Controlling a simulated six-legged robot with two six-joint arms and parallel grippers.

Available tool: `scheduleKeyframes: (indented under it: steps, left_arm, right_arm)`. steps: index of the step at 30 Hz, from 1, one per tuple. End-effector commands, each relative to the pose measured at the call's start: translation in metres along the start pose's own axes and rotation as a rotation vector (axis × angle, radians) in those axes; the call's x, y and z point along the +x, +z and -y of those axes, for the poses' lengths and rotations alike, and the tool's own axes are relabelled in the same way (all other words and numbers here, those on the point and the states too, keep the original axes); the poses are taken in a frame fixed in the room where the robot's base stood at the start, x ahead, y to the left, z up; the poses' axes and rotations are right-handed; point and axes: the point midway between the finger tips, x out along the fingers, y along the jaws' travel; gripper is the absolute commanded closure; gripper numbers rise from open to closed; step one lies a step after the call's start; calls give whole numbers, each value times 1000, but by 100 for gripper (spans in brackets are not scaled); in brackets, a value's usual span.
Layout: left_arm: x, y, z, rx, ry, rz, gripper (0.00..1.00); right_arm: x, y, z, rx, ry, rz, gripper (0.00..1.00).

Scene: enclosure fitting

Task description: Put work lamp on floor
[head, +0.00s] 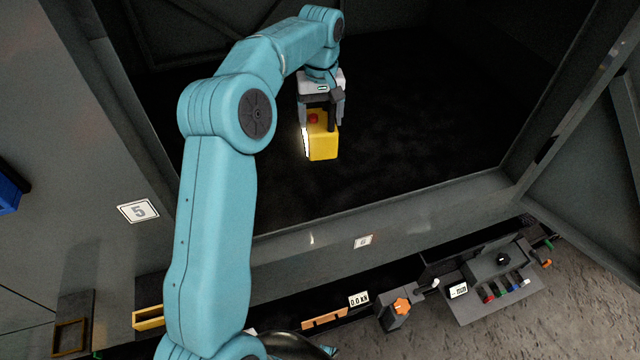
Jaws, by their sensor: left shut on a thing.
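The work lamp (323,146) is a small yellow block with a red knob on top and a bright white lit face on its left side. My left gripper (322,118) is shut on it from above. The lamp hangs inside the dark enclosure, in front of its black interior. The enclosure floor (410,150) is very dark, and I cannot tell how far the lamp is above it. My right gripper is not in the head view.
The enclosure's front sill (400,215) runs below the lamp, with a small label plate (363,242). An orange knob (401,306) and a control box (495,275) with coloured parts stand outside. A "5" plate (138,211) is on the left panel. The dark interior looks clear.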

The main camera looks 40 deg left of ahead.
Motion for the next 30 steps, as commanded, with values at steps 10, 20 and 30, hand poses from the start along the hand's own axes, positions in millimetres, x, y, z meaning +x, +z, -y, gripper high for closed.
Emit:
scheduleKeyframes:
  steps: [10,20,30]
  left_arm:
    - [15,-32,42,-177,2,-4,100]
    - [98,-32,44,-179,1,-2,100]
    - [146,-34,43,-178,3,-7,100]
  right_arm:
    - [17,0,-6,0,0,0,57]
    - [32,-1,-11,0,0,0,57]
    - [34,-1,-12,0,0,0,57]
